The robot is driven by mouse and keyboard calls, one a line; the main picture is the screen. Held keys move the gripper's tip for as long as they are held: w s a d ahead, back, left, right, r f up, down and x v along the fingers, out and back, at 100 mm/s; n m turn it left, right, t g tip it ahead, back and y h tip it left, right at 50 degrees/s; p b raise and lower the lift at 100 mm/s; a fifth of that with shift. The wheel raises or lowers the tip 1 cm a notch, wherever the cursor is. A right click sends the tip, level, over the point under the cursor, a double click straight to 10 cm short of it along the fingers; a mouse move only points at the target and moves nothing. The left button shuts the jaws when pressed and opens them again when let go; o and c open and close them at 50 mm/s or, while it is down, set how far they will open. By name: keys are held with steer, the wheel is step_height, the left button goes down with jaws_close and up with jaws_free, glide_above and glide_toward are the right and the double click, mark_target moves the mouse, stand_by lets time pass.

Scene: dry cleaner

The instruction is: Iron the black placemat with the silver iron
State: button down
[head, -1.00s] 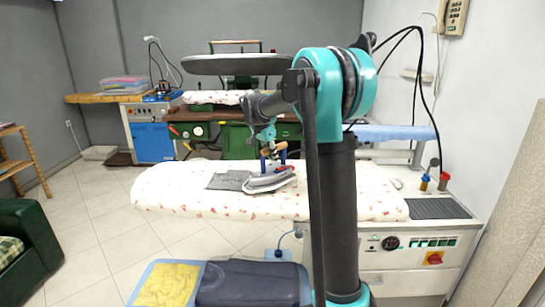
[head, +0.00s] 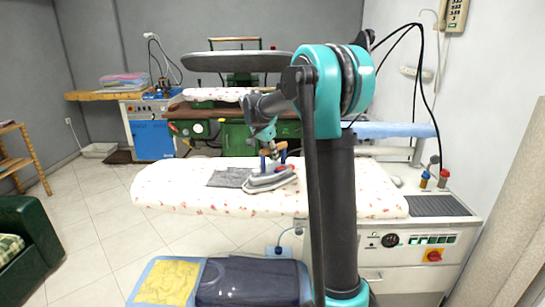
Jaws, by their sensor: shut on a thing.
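The silver iron (head: 270,180) sits on the right part of the black placemat (head: 231,177), which looks dark grey and lies on the flowered ironing board (head: 175,190). My gripper (head: 272,161) is above the iron, shut on its handle. The iron's sole and the part of the placemat under it are hidden. The left part of the placemat is bare. I cannot tell how firmly the iron presses on the cloth.
A control unit (head: 430,250) with a dark grille stands at the board's right end. Behind the board is a green pressing machine (head: 245,137). A blue and yellow box-like thing (head: 170,283) is at the front. The board's left end is clear.

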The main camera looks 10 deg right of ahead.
steer(key=shift+a, duration=0.1)
steer(key=shift+w+a, duration=0.25)
steer(key=shift+a, duration=0.55)
steer(key=shift+w+a, duration=0.25)
steer(key=shift+a, duration=0.55)
steer(key=shift+a, duration=0.1)
steer(key=shift+w+a+f, duration=0.1)
steer(key=shift+w+a, duration=0.15)
steer(key=shift+a, duration=0.6)
steer(key=shift+w+a, duration=0.2)
steer(key=shift+a, duration=0.6)
steer(key=shift+a, duration=0.1)
steer(key=shift+w+a, duration=0.25)
steer(key=shift+a, duration=0.55)
steer(key=shift+w+a, duration=0.25)
steer(key=shift+a, duration=0.55)
steer(key=shift+a, duration=0.1)
steer(key=a, duration=0.1)
steer(key=w+a, duration=0.1)
steer(key=a, duration=0.1)
steer(key=shift+a+r, duration=0.1)
steer(key=shift+r, duration=0.1)
